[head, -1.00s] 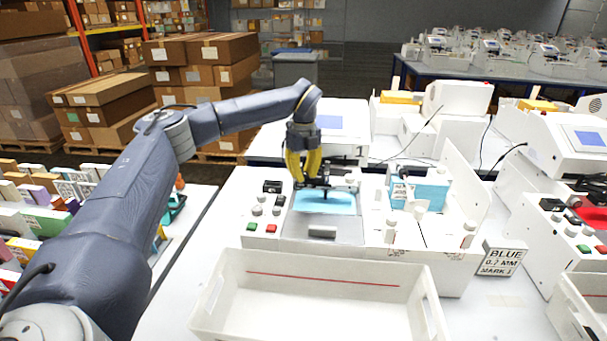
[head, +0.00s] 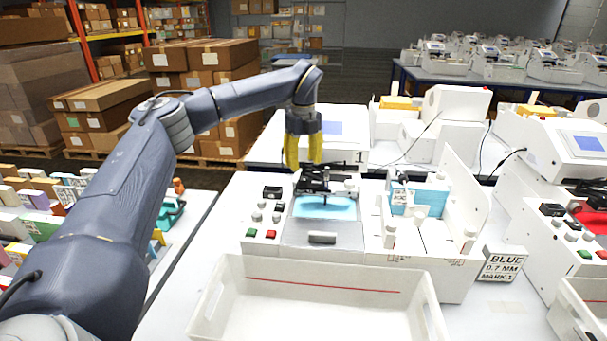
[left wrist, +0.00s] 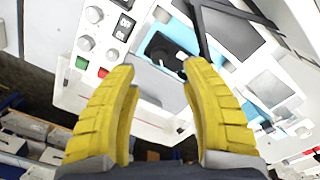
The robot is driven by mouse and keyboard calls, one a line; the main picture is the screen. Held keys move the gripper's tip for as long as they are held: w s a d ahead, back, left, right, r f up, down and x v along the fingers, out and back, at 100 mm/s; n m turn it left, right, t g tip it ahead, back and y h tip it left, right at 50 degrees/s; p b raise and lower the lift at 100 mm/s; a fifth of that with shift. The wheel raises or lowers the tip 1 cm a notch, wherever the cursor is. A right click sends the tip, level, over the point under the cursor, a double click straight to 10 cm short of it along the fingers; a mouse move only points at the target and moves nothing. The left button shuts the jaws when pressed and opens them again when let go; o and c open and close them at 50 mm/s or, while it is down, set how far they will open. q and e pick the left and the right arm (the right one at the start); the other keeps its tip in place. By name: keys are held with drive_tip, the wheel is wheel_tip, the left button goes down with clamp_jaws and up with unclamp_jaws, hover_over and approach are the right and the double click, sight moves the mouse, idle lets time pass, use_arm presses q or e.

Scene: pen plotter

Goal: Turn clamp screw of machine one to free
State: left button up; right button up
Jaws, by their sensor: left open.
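Machine one (head: 345,225) is the white plotter with the "1" label, in the middle of the head view. Its black pen carriage (head: 316,183) sits over a light blue sheet (head: 325,208). My left gripper (head: 303,163) is just above the carriage, with its yellow fingers apart and nothing between them. In the left wrist view, the open fingers (left wrist: 158,68) point toward a round black part (left wrist: 163,48) on the carriage, which looks like the clamp screw. They look clear of it. I cannot tell how the screw is turned. My right gripper is in neither view.
A white open tray (head: 315,275) stands in front of machine one. A holder with a blue block (head: 425,197) is at the machine's right. A "BLUE 0.7 MM MARK 1" sign (head: 502,264) stands beside it. Another plotter (head: 575,145) stands at the right.

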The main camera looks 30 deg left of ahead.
sight(304, 179)
use_arm(q)
drive_tip(key=shift+r, duration=2.85)
